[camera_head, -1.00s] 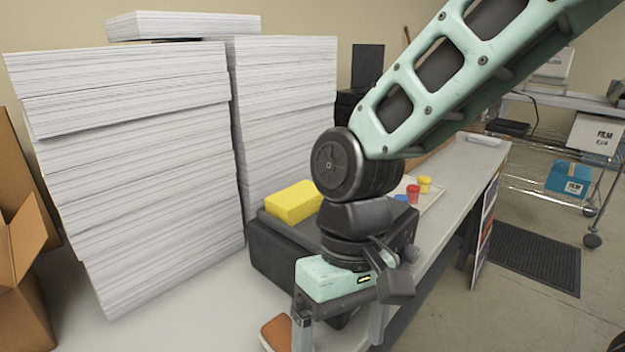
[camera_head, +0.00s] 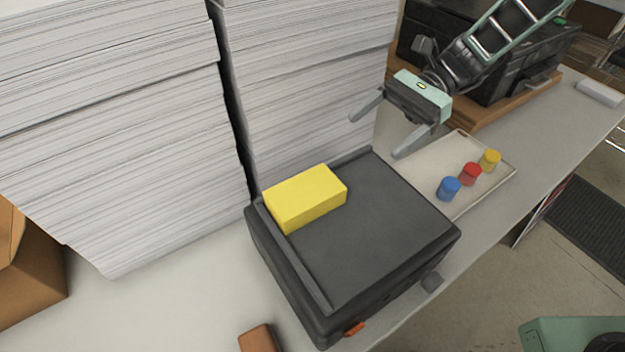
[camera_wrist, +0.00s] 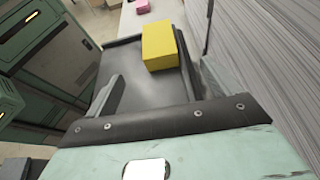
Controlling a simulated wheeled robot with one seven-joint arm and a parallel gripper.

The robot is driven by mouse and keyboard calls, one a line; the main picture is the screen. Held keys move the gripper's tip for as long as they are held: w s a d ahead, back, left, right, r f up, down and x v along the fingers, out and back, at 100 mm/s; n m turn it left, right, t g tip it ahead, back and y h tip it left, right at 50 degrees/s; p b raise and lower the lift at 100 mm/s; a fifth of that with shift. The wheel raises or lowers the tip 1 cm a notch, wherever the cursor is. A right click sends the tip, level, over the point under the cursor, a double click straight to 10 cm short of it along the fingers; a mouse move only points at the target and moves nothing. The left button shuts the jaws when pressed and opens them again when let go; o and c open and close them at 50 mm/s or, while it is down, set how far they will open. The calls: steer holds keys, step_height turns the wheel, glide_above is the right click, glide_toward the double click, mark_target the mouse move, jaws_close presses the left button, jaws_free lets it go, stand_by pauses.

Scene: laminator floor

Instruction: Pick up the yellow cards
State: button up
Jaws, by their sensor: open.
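The yellow cards (camera_head: 306,196) form a block-shaped stack at the back left of the top of a dark grey machine (camera_head: 385,240). In the wrist view the yellow cards (camera_wrist: 160,46) lie ahead of the fingers, near the tall paper. My gripper (camera_head: 382,130) is open and empty. It hangs in the air beyond the machine's back right edge, to the right of the cards and apart from them. Its fingers point down and to the left in the head view. The wrist view shows both fingers spread, with the machine top between them (camera_wrist: 160,88).
Tall paper stacks (camera_head: 310,80) stand close behind the machine. A pale tray (camera_head: 490,185) at right holds blue (camera_head: 449,188), red (camera_head: 470,174) and yellow (camera_head: 489,160) pots. A brown object (camera_head: 258,339) lies in front. A cardboard box (camera_head: 30,265) is at left. Most of the machine top is clear.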

steer(key=p, duration=0.3)
glide_toward(315, 184)
steer(key=x, duration=0.4)
steer(key=shift+s+a, duration=0.15)
steer(key=shift+a, duration=0.15)
steer(key=p+x, duration=0.3)
steer(key=x, duration=0.1)
steer(key=shift+s+a+f, duration=0.2)
steer(key=shift+s+f, duration=0.05)
steer(key=shift+s+a+f, duration=0.1)
steer(key=shift+a+f, duration=0.05)
steer(key=shift+f, duration=0.05)
steer(key=c, duration=1.3)
steer(key=shift+r, duration=0.1)
